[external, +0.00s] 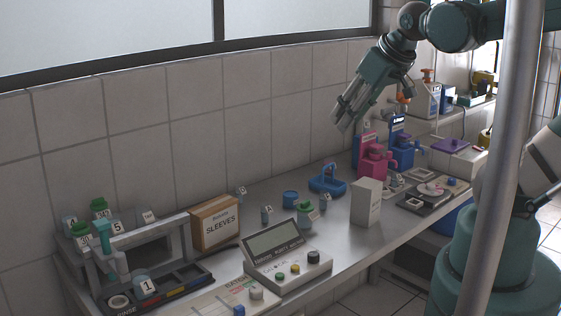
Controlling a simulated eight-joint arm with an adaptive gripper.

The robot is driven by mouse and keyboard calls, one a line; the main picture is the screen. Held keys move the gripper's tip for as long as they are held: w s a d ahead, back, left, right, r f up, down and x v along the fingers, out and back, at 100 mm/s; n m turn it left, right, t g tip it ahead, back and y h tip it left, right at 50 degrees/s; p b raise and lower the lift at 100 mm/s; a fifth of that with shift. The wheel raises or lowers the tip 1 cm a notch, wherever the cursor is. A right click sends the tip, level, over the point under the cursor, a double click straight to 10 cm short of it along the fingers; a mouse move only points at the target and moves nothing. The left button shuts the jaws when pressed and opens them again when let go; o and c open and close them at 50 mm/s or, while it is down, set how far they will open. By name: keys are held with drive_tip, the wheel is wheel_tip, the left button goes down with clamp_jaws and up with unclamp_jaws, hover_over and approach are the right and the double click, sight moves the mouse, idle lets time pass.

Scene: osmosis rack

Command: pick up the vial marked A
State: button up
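A small grey-blue vial (265,219) stands upright on the steel bench, left of the blue cup; its white tag seems to read A, but it is too small to be sure. Another small tagged vial (323,205) stands beside the green-capped jar, and a third tag (241,190) shows behind the carton; I cannot read either clearly. My gripper (344,120) hangs high above the bench, up and to the right of these vials, pointing down and left. It touches nothing and no object shows in it. Its finger gap is unclear from this angle.
A SLEEVES carton (215,225), a rack with numbered bottles (147,284), a console (289,259), a green-capped jar (305,217), a blue cup (290,199) and a blue holder (327,182) surround the vials. A white box (366,203) stands right. A pole (494,170) crosses the view.

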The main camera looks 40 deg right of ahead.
drive_tip(key=w, duration=0.2)
drive_tip(key=n+g+b, duration=0.3)
drive_tip(key=n+g, duration=0.3)
drive_tip(key=g, duration=0.1)
hover_over(265, 205)
wheel_tip(265, 205, down, 26)
drive_tip(key=shift+d+f, duration=0.1)
drive_tip(key=shift+f, duration=0.05)
drive_tip(key=shift+w+f, duration=0.1)
drive_tip(key=shift+f, duration=0.45)
drive_tip(key=shift+f, duration=1.3)
drive_tip(key=shift+f, duration=0.1)
